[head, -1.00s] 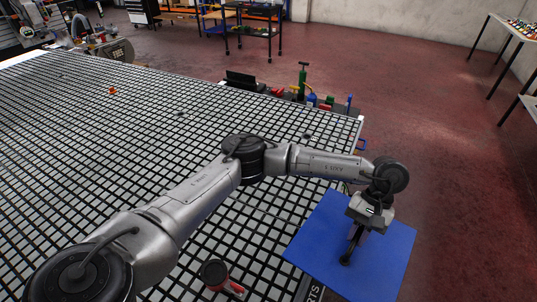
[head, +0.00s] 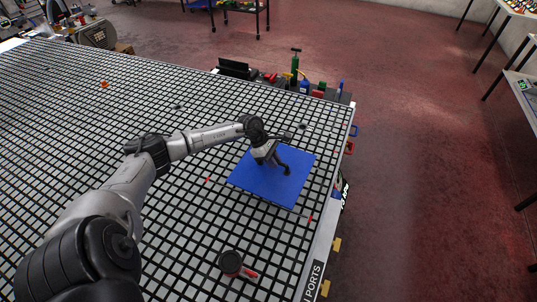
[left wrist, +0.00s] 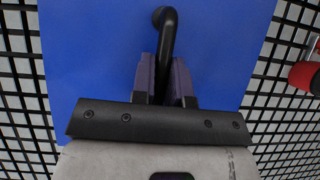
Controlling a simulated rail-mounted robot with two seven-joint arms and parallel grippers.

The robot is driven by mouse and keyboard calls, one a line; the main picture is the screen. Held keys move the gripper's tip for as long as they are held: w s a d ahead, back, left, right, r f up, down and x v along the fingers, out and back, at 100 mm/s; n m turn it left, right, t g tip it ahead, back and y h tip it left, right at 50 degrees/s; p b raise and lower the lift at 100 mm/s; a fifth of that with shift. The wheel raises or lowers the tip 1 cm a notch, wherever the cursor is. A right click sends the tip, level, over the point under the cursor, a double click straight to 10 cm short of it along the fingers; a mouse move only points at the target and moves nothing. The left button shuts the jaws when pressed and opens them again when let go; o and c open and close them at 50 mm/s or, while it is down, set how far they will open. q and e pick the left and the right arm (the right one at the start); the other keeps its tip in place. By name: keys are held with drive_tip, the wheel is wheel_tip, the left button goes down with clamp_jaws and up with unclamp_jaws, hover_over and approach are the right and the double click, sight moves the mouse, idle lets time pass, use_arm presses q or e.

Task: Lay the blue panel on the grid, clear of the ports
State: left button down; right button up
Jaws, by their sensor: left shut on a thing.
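The blue panel (head: 300,165) is a flat square over the right part of the black-and-white grid (head: 180,240). My left gripper (head: 280,168) is shut on the black handle at the panel's middle. In the left wrist view the fingers (left wrist: 165,80) close around the bent black handle (left wrist: 168,25), with the blue panel (left wrist: 85,55) filling the space behind. The panel looks roughly level; I cannot tell whether it touches the grid. A small dark round spot (head: 302,126), perhaps a port, shows beyond the panel, apart from it. What lies under the panel is hidden. My right gripper is not in view.
A red and black round fitting (head: 231,264) stands on the grid nearer me. Red marks (head: 208,180) lie left of and in front of the panel. A tool rack (head: 300,85) lines the far edge. A "PORTS" label (head: 316,278) is on the right edge.

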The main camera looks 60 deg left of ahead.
sight(271, 171)
use_arm(q)
drive_tip(key=shift+s+a+r, duration=0.15)
drive_tip(key=shift+s+a, duration=0.05)
drive_tip(key=shift+a, duration=0.45)
drive_tip(key=shift+b, duration=0.4)
wheel_tip(271, 171, down, 8)
drive_tip(key=b, duration=0.6)
drive_tip(key=shift+r+b, duration=0.25)
drive_tip(key=shift+b, duration=0.05)
idle(0.3)
idle(0.5)
drive_tip(key=shift+f+b, duration=0.7)
drive_tip(key=shift+b, duration=0.2)
